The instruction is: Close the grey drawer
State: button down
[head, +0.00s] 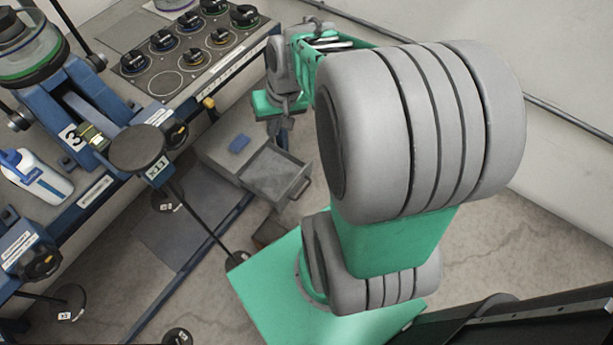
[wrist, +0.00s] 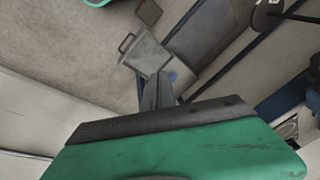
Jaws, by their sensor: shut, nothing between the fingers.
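The grey drawer (head: 275,172) is pulled out of a low grey cabinet (head: 220,152) on the floor, and its inside looks empty. Its bar handle (head: 301,187) is at the front, facing lower right in the head view. In the wrist view the drawer (wrist: 149,54) lies just beyond my fingertips, with the handle (wrist: 127,43) at its upper left. My gripper (wrist: 158,76) is shut and empty, and overlaps the cabinet end of the drawer in that view. I cannot tell its height above it.
A small blue block (head: 239,143) lies on the cabinet top. A blue-framed workbench (head: 100,150) with knobs and a bottle (head: 36,174) stands to the left. A wall (head: 565,70) is at right.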

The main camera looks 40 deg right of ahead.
jog(key=s+d+f+m+t+y+b, duration=0.15)
jog(key=d+f+m+b, duration=0.4)
jog(key=f, duration=0.75)
jog(key=s+d+f+m+t+b, duration=0.25)
jog(key=d+f+b, duration=0.45)
jog(key=f, duration=0.6)
jog(key=s+d+f+m+t+b, duration=0.1)
jog(key=d+f+m+t+b, duration=0.2)
jog(key=d+f, duration=0.75)
jog(key=shift+g, duration=0.5)
jog(key=w+a+f+b, duration=0.2)
jog(key=w+f, duration=0.1)
jog(key=w+a+f+b, duration=0.1)
jog(key=w+a+f, duration=0.1)
jog(key=w+f, duration=0.1)
jog(key=w+a+f+b, duration=0.2)
jog(key=w, duration=0.2)
jog(key=shift+a+f+b, duration=0.25)
jog(key=shift+f+b, duration=0.05)
jog(key=shift+f, duration=0.1)
jog(key=shift+w+a+r, duration=0.1)
jog(key=shift+w+a, duration=0.05)
jog(key=shift+w, duration=0.2)
